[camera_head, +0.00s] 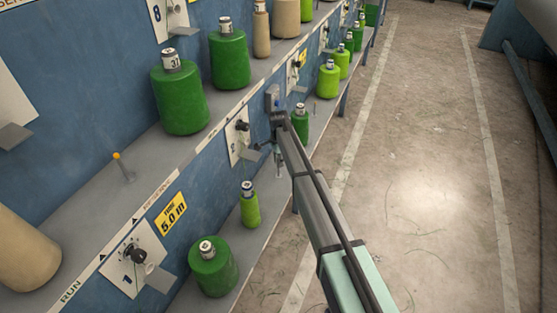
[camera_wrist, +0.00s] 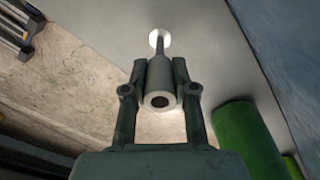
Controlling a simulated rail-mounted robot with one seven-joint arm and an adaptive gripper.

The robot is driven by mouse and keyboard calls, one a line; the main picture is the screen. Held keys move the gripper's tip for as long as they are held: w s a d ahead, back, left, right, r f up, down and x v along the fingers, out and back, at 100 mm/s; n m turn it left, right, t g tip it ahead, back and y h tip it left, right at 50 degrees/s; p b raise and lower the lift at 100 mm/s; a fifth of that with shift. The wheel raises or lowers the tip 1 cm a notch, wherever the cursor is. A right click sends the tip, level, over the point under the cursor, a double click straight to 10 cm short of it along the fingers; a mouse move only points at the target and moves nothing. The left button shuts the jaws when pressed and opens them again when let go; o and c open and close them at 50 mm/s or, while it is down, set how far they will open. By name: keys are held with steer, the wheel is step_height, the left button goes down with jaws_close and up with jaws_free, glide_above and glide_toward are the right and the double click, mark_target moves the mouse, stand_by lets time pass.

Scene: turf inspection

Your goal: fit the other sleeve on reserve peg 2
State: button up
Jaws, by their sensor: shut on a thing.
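In the wrist view a grey hollow sleeve (camera_wrist: 160,80) sits between the two fingers of my gripper (camera_wrist: 159,66), which is shut on it. Its dark bore faces the camera. Beyond its far end a thin dark peg (camera_wrist: 158,46) rises from a pale round base on the grey surface. Sleeve and peg look roughly in line; I cannot tell whether the peg tip is inside the sleeve. In the head view my arm reaches to the shelves, and the gripper end is small and partly hidden. Peg number 2 is not readable.
Green cylinders stand on both shelves, including one (camera_head: 212,268) at the front and one (camera_head: 301,122) beside my arm. In the wrist view a green cylinder (camera_wrist: 247,140) is close at right. The floor aisle (camera_head: 420,190) is clear.

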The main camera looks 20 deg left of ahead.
mark_target(278, 176)
steer(key=shift+f+b, duration=0.75)
steer(key=shift+f, duration=2.85)
steer(key=o, duration=1)
step_height(278, 176, up, 12)
